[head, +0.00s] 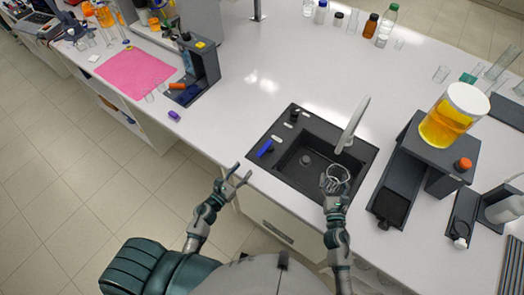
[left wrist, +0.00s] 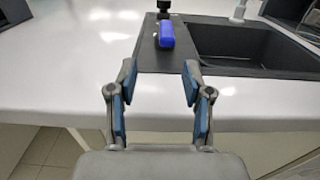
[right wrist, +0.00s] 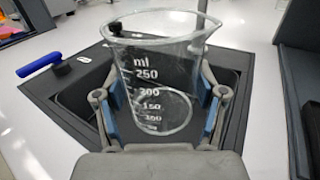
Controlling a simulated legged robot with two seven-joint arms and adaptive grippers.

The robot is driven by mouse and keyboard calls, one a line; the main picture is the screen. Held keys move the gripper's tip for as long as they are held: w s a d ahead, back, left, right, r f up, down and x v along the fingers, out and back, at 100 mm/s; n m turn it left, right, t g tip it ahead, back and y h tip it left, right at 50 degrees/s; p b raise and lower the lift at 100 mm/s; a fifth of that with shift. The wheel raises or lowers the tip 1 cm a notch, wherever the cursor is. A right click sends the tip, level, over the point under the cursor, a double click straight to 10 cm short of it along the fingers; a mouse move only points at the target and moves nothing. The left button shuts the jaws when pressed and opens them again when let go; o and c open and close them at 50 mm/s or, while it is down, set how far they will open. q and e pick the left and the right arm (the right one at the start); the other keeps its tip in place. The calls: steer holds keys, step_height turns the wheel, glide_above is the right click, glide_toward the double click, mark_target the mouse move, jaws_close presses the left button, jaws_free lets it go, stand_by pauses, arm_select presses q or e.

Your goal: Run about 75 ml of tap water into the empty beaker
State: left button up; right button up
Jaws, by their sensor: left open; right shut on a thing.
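The clear beaker (head: 338,175) looks empty. In the right wrist view the beaker (right wrist: 165,70) shows white marks up to 250 ml and stands roughly upright. My right gripper (head: 335,193) is shut on it, above the front right of the black sink (head: 300,158). The grey tap (head: 352,125) arches over the sink; its spout end is just behind the beaker, and I cannot tell whether it lines up. A blue lever (head: 265,148) sits on the sink's left rim and also shows in the left wrist view (left wrist: 166,34). My left gripper (head: 236,176) is open and empty, in front of the lever.
A dark stand (head: 425,150) with a jar of orange liquid (head: 453,115) is right of the sink. Bottles (head: 371,25) stand at the back. A pink mat (head: 135,73) and a dark instrument (head: 197,70) are at the left. The white counter behind the sink is clear.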

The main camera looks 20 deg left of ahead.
mark_target(257, 156)
arm_select(q)
steer(key=shift+d+r, duration=0.15)
steer(key=shift+d, duration=0.25)
steer(key=x, duration=1.1)
steer(key=shift+w+d, duration=0.25)
steer(key=shift+d, duration=0.15)
steer(key=shift+a, duration=0.1)
steer(key=shift+c, duration=1.2)
steer(key=shift+r, duration=0.1)
jaws_close()
